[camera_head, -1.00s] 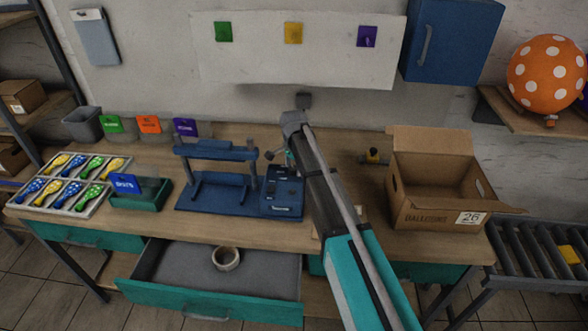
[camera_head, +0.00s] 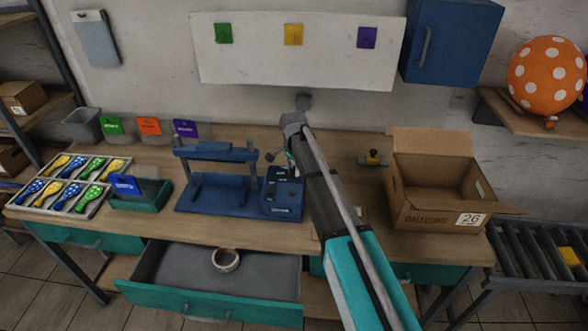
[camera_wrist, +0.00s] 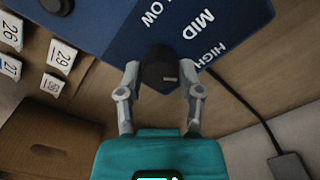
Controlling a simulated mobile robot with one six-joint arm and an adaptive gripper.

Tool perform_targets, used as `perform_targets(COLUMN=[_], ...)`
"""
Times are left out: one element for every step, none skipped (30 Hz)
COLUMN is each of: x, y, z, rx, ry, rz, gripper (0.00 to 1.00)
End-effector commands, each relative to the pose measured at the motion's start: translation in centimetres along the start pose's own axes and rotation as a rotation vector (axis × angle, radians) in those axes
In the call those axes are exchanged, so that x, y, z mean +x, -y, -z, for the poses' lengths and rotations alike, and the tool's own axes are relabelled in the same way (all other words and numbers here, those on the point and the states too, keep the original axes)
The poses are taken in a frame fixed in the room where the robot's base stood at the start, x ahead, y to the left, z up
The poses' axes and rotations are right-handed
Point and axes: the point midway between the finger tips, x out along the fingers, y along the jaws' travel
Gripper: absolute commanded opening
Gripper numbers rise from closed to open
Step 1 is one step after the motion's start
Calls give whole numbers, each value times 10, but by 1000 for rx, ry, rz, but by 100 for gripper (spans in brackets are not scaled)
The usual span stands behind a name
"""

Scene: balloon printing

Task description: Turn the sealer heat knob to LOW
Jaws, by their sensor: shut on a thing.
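The blue sealer (camera_head: 215,196) stands mid-bench, its control box (camera_head: 286,198) at its right end. In the wrist view, the dark heat knob (camera_wrist: 160,66) sits at the edge of the blue panel (camera_wrist: 110,30) printed LOW, MID and HIGH. A short white mark shows on the knob's lower right; I cannot tell which label it points to. My gripper (camera_wrist: 160,76) is shut on the knob, one finger on each side. In the head view, my gripper (camera_head: 285,158) is at the control box, and my arm partly hides that spot.
An open cardboard box (camera_head: 430,205) stands right of my arm. A balloon tray (camera_head: 95,205) and a green bin (camera_head: 140,200) are on the left. The drawer (camera_head: 175,280) below is open with a tape roll (camera_head: 226,260) inside. A cable (camera_wrist: 235,100) runs beside the panel.

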Motion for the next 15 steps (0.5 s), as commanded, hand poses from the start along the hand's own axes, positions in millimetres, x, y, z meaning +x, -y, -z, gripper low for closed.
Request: perform_targets(x=[0, 0, 0, 0, 0, 0, 0, 0, 0, 0, 0, 0, 0, 0, 0], y=[0, 0, 0, 0, 0, 0, 0, 0, 0, 0, 0, 0, 0, 0, 0], z=[0, 0, 0, 0, 0, 0, 0, 0, 0, 0, 0, 0, 0, 0, 0], rx=[-18, -31, -50, -66, -83, -108, -129, -150, -181, -205, -230, -264, -292, -320, -357], ry=[-1, -1, -1, -1, -1, -1, -1, -1, -1, -1, -1, -1, -1, -1, -1], rz=[-2, -2, -2, -2, -2, -2, -2, -2, -2, -2, -2, -2, -2, -2, -2], gripper=[0, 0, 0, 0, 0, 0, 0, 0, 0, 0, 0, 0, 0, 0, 0])
